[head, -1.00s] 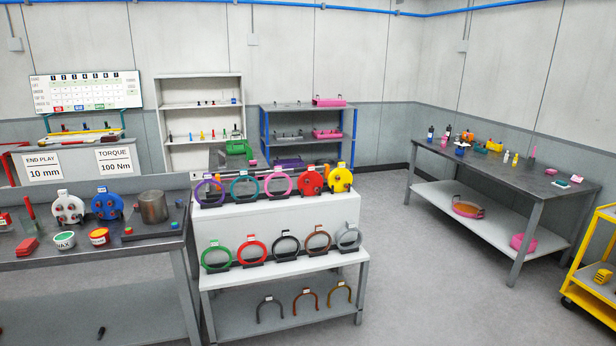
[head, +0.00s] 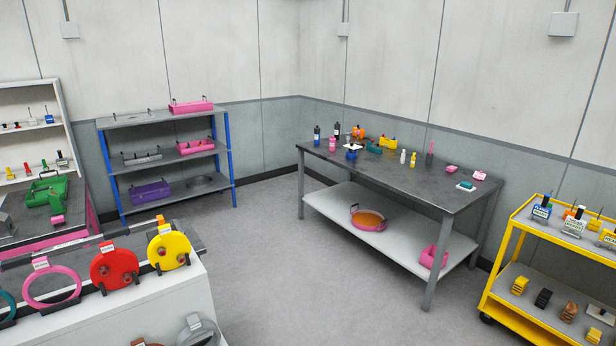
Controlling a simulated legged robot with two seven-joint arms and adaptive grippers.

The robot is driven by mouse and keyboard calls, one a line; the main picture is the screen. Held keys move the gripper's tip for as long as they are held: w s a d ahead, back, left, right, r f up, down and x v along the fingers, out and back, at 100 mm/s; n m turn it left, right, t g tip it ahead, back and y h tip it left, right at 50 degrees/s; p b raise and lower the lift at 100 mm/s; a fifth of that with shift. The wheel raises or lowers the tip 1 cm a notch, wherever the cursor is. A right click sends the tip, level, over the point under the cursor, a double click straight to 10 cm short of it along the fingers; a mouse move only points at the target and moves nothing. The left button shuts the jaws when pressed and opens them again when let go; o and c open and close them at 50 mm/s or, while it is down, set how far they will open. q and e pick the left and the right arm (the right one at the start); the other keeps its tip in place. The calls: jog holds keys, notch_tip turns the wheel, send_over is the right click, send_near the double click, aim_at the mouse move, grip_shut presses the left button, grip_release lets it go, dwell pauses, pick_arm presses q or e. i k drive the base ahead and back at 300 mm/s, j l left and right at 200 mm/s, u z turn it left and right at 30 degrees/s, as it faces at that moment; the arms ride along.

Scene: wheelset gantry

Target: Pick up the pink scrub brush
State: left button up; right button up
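On the dark-topped workbench (head: 400,180) at the right there are small pink things. A pink block-like thing (head: 451,168) lies near the back right of the top. Neither of my grippers is in view.
Bottles, a yellow box (head: 388,142) and other small items share the benchtop. A yellow cart (head: 510,255) stands right of the bench. A white stand with coloured rings (head: 150,305) is at front left. The grey floor (head: 290,270) between is clear.

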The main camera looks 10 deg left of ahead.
aim_at(58, 221)
jog(key=i+z, duration=0.3)
jog(key=i, duration=1.45)
jog(key=i+j+u, duration=0.1)
jog(key=i+u, duration=0.75)
jog(key=i+l+u, duration=0.1)
jog(key=i+u, duration=0.15)
jog(key=u, duration=0.15)
jog(key=i+j+u, duration=0.15)
jog(key=i+u, duration=0.25)
jog(key=i+j+u, duration=0.15)
jog(key=u, duration=0.3)
jog(key=i+u, duration=0.4)
jog(key=i+l+u, duration=0.15)
jog(key=u, duration=0.25)
jog(key=i+l+u, duration=0.25)
jog(key=u, duration=0.2)
jog(key=i, duration=0.1)
